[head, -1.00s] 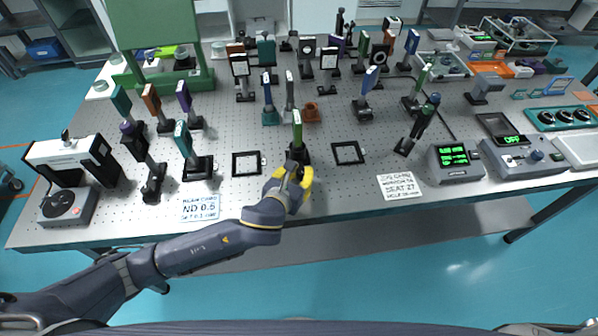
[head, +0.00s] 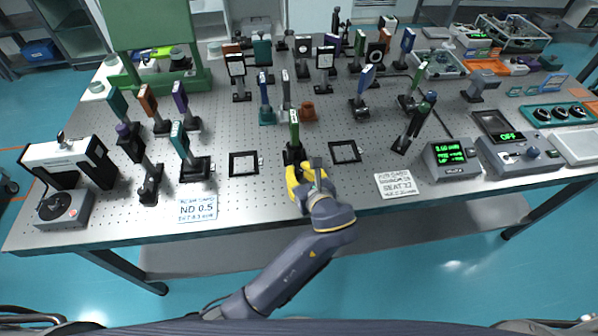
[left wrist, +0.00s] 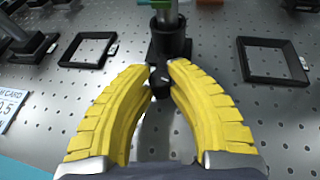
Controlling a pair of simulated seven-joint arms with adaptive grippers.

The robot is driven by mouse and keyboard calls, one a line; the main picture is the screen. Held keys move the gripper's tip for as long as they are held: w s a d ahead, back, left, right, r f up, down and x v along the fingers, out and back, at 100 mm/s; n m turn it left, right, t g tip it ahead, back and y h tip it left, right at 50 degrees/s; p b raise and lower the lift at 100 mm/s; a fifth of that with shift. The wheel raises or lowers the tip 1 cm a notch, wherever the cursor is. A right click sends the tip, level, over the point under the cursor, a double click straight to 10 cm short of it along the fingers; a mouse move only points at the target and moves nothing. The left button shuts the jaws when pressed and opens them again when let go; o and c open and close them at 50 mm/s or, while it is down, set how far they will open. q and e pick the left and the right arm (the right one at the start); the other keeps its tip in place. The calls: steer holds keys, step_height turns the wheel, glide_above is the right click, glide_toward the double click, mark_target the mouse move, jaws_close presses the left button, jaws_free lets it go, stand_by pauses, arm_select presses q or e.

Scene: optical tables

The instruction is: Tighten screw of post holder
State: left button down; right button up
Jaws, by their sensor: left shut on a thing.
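A black post holder (left wrist: 170,45) with a metal post and a green-edged optic (head: 294,128) stands upright on the optical table near its front edge, between two flat black square frames. Its dark screw knob (left wrist: 160,80) faces my left wrist camera. My left gripper (left wrist: 158,78) has its yellow fingers closed around this knob from the front, one fingertip on each side. In the head view the left gripper (head: 303,172) is low at the front of the holder and hides part of its base. My right gripper does not show.
The square frames lie left (head: 243,164) and right (head: 345,152) of the holder. Label cards (head: 197,208) and (head: 400,184) lie near the front edge. An orange-brown piece (head: 308,111) and several mounted optics stand behind. Bare table (head: 270,185) surrounds the holder.

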arm_select(q)
steer(key=shift+n+y, duration=0.3)
steer(key=shift+y, duration=0.1)
steer(key=c, duration=1.2)
jaws_free()
steer(key=shift+w+a+h, duration=0.1)
steer(key=shift+h, duration=0.2)
